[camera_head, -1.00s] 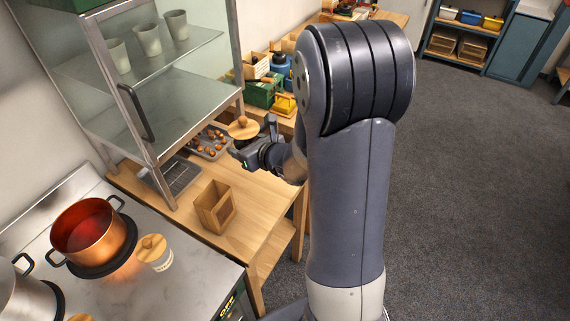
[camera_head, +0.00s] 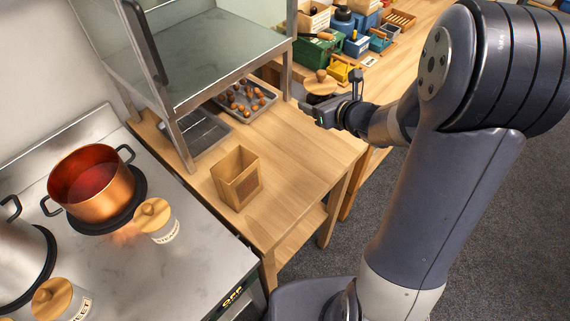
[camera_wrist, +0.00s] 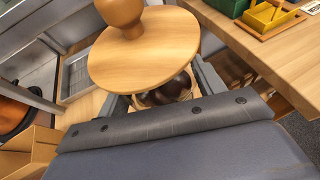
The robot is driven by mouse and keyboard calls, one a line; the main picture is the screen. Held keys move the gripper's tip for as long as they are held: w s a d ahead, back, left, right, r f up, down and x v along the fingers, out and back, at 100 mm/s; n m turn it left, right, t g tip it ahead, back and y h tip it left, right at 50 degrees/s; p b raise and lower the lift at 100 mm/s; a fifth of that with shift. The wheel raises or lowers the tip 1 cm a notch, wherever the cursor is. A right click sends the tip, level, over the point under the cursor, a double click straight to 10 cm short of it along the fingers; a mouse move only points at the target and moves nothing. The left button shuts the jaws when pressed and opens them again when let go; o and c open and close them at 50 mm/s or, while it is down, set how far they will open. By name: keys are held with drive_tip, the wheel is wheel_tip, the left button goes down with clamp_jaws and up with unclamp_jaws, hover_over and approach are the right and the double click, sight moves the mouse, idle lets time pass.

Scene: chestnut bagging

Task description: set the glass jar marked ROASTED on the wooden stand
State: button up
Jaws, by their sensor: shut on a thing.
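My gripper (camera_head: 326,112) is shut on a jar with a round wooden lid and knob (camera_head: 320,84), held above the right edge of the wooden table. In the wrist view the jar's lid (camera_wrist: 145,50) fills the upper middle, with dark chestnuts (camera_wrist: 166,92) showing below it between the fingers. The jar's label is hidden, so I cannot read whether it says ROASTED. A small open-topped wooden box (camera_head: 238,190) stands on the table, left of and below my gripper in the head view. I cannot tell whether it is the wooden stand.
Two lidded, labelled jars, one farther back (camera_head: 157,220) and one in front (camera_head: 62,300), stand on the metal stove top beside a copper pot (camera_head: 91,184). A tray of chestnuts (camera_head: 250,114) lies by the glass cabinet (camera_head: 215,50). Bare wooden table (camera_head: 305,150) lies right of the box.

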drive_tip(key=s+a+f+n+g+y+b, duration=0.1)
drive_tip(key=s+a+n+g+y+b, duration=0.35)
drive_tip(key=a+n+b, duration=0.2)
drive_tip(key=shift+g+y, duration=0.25)
drive_tip(key=shift+y, duration=0.3)
drive_tip(key=f, duration=1)
drive_tip(key=shift+w+a+b, duration=0.2)
drive_tip(key=shift+w+b, duration=0.05)
drive_tip(key=shift+b, duration=0.1)
drive_tip(key=shift+f, duration=0.1)
drive_tip(key=shift+f, duration=0.2)
drive_tip(key=o, duration=1.2)
drive_tip(key=shift+r, duration=0.1)
drive_tip(key=shift+o, duration=0.2)
